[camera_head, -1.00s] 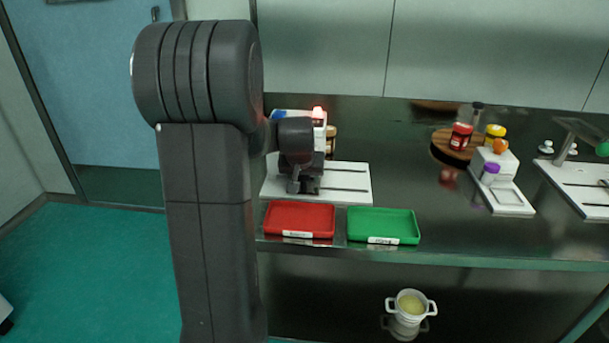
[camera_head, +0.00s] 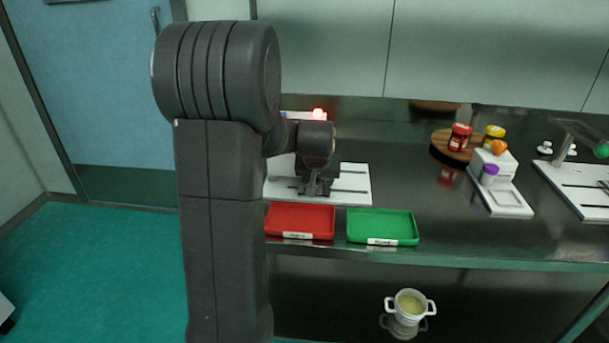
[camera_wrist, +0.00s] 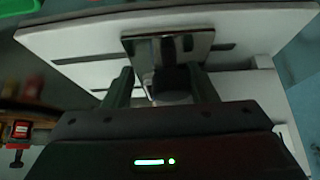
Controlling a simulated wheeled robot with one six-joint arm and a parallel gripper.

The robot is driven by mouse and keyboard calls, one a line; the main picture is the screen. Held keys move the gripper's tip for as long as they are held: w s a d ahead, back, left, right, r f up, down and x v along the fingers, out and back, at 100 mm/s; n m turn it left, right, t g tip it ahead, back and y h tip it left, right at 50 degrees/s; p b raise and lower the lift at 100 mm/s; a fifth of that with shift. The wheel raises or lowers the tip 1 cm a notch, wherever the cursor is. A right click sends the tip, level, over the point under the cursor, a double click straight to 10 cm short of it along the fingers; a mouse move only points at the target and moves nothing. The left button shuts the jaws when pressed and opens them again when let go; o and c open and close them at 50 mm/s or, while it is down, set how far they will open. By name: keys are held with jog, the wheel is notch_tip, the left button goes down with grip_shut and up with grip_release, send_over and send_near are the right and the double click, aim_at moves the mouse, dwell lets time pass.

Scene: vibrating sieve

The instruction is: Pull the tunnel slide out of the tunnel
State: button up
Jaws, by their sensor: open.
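The sieve machine stands on a white slotted base (camera_head: 352,184) on the steel counter. My gripper (camera_head: 316,188) is low over the base. In the wrist view my gripper (camera_wrist: 160,73) is open, its two dark fingers apart on either side of a small dark block (camera_wrist: 172,78). A shiny metal plate (camera_wrist: 168,46) lies just beyond the fingertips over the white base. I cannot tell which part is the tunnel slide, or whether the fingers touch anything.
A red tray (camera_head: 300,221) and a green tray (camera_head: 382,226) lie in front of the base. To the right are a round wooden board (camera_head: 447,151) with jars, and a white stand (camera_head: 503,194). A white pot (camera_head: 410,304) sits below the counter.

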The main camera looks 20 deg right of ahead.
jog(key=shift+s+d, duration=0.85)
jog(key=shift+d, duration=0.5)
jog(key=shift+s+d, duration=0.85)
jog(key=shift+d, duration=0.55)
jog(key=shift+s+d, duration=0.85)
jog(key=shift+d, duration=0.5)
jog(key=o, duration=1.1)
jog(key=p+v, duration=0.4)
jog(key=v, duration=0.5)
jog(key=shift+p, duration=0.3)
jog(key=shift+f, duration=0.1)
